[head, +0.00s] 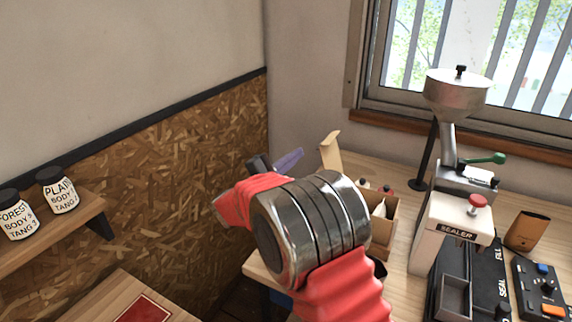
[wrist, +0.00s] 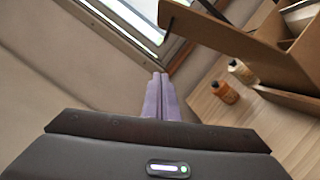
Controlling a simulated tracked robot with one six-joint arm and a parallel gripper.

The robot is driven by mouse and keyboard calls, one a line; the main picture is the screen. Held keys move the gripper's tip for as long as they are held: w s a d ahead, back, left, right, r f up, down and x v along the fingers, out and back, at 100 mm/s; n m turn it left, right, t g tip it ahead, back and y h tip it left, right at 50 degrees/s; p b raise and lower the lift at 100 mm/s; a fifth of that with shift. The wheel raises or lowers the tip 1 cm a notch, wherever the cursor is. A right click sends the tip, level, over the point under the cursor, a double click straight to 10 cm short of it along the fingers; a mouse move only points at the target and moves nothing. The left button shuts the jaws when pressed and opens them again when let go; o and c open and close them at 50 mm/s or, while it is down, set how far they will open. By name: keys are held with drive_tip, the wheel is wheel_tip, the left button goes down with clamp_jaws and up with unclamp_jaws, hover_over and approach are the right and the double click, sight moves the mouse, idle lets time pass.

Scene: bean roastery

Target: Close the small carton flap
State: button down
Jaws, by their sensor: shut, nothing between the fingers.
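The small carton (head: 392,232) is a brown cardboard box on the wooden worktop, partly hidden behind my arm in the head view. Its flap (head: 330,152) stands raised, open, at the left. In the wrist view the carton (wrist: 298,66) is at the upper right, with a divided inside, and the flap (wrist: 215,36) juts out to the left from it. My gripper (head: 298,154) has purple fingers and is shut and empty, left of the flap. In the wrist view my gripper (wrist: 159,76) is below and left of the flap, with a visible gap between them.
Two small bottles (wrist: 225,92) stand on the worktop beside the carton. A white sealer (head: 455,232) and a metal-hoppered machine (head: 457,95) stand to the right. A shelf with jars (head: 58,190) is at the left. The wall and window are behind.

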sight(331, 166)
drive_tip(key=d+r, duration=0.1)
drive_tip(key=s+d+r, duration=0.1)
drive_tip(key=d, duration=0.1)
drive_tip(key=shift+d, duration=0.3)
drive_tip(key=shift+a+r, duration=0.1)
drive_tip(key=shift+r, duration=0.05)
idle(0.4)
